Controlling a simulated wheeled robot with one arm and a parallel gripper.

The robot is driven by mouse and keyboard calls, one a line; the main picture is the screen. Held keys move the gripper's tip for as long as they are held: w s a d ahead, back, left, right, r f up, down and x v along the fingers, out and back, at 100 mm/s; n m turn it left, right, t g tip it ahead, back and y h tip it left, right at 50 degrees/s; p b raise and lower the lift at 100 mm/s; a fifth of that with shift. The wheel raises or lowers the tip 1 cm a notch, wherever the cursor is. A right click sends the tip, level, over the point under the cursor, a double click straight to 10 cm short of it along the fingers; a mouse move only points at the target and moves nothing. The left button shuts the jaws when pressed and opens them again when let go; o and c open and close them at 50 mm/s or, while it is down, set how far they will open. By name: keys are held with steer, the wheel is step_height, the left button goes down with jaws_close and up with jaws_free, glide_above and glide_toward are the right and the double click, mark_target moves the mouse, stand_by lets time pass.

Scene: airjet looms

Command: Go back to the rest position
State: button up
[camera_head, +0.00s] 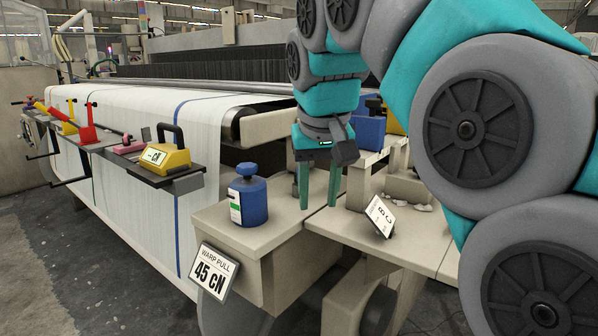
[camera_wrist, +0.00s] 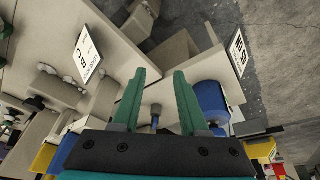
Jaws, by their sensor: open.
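My gripper (camera_head: 319,186) hangs fingers-down over the beige ledge of the loom, just right of a blue bottle-like weight (camera_head: 248,196) with a knobbed top. In the wrist view my gripper (camera_wrist: 162,95) shows two green fingers spread apart with nothing held between them. The blue weight (camera_wrist: 211,101) is beside the right finger there, apart from the space between the fingers. My arm fills the right of the head view and hides part of the ledge.
A sign reading 45 cN (camera_head: 214,272) is on the ledge's front. A small tilted card (camera_head: 379,216) and a blue bin (camera_head: 368,131) are to the right. A yellow gauge (camera_head: 165,159) sits on a rail (camera_head: 150,178) at left. Grey floor (camera_head: 110,285) is clear in front.

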steer(key=s+d+f+m+g, duration=0.1)
steer(key=s+d+f, duration=0.5)
steer(key=s+f, duration=0.8)
steer(key=s+d+f+g, duration=0.4)
steer(key=s+d+f, duration=0.2)
steer(key=s+f, duration=0.7)
step_height(320, 180, down, 3)
steer(key=shift+s+r+m, duration=0.1)
steer(key=shift+s+m, duration=0.25)
steer(key=shift+m, duration=0.05)
